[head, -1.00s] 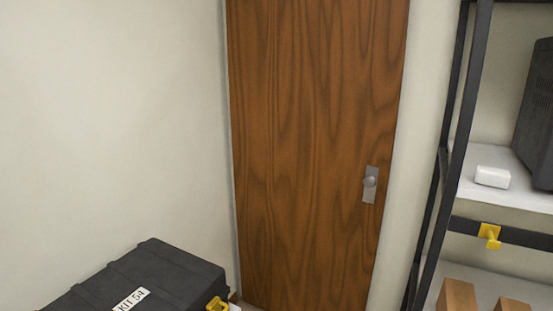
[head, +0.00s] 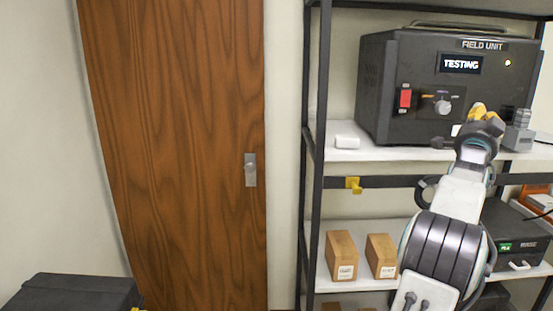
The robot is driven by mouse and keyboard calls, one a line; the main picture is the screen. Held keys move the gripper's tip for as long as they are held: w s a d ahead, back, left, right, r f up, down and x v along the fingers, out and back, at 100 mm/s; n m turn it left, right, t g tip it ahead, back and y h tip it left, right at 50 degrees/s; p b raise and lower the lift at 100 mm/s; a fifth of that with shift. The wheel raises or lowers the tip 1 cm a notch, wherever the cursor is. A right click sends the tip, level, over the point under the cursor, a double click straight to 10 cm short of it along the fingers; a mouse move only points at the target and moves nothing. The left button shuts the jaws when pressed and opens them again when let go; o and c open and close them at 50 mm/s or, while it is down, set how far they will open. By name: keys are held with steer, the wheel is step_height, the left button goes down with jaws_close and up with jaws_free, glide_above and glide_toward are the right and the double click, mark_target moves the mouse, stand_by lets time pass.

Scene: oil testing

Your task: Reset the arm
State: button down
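My arm reaches up from the lower right in the head view. My gripper (head: 482,114), with yellow fingertips, is in front of the lower right of a dark box labelled FIELD UNIT (head: 377,88). Its fingers are small and seen from behind, so I cannot tell whether they are open or shut, or whether they touch the unit. The unit's screen (head: 460,64) reads TESTING, with a small light lit beside it. A red switch (head: 405,97) and a round knob (head: 442,106) are on its front.
The unit stands on a white-topped shelf of a dark metal rack (head: 318,150). A small white block (head: 347,142) lies left of it. Cardboard boxes (head: 341,256) sit on the shelf below. A black case (head: 75,291) is at lower left, before a wooden door (head: 180,150).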

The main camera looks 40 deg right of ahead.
step_height(320, 180, down, 25)
steer(key=a+n+g+y, duration=0.1)
steer(key=n+g+y, duration=0.2)
steer(key=n+y, duration=0.5)
steer(key=s+a+f+n+g+y, duration=0.1)
steer(key=s+a+f+n+y, duration=0.15)
steer(key=a+f+y, duration=0.7)
steer(key=w+a+f+n+g+y+p, duration=0.1)
steer(key=a+f+n+y, duration=0.15)
steer(key=a, duration=1.55)
steer(key=a+f+n+g+y+p, duration=0.15)
steer(key=a+n, duration=0.25)
steer(key=a, duration=1.3)
steer(key=w+a+r+n+t+p, duration=0.1)
steer(key=a+r+n, duration=0.3)
steer(key=a, duration=0.6)
steer(key=a+r+n+t+p, duration=0.1)
steer(key=a+r+n+t, duration=0.2)
steer(key=a+n, duration=0.3)
steer(key=a+r, duration=0.1)
steer(key=a, duration=0.3)
steer(key=shift+w+a+r+p, duration=0.2)
steer(key=shift+w+r+p, duration=0.1)
steer(key=shift+w+r, duration=0.1)
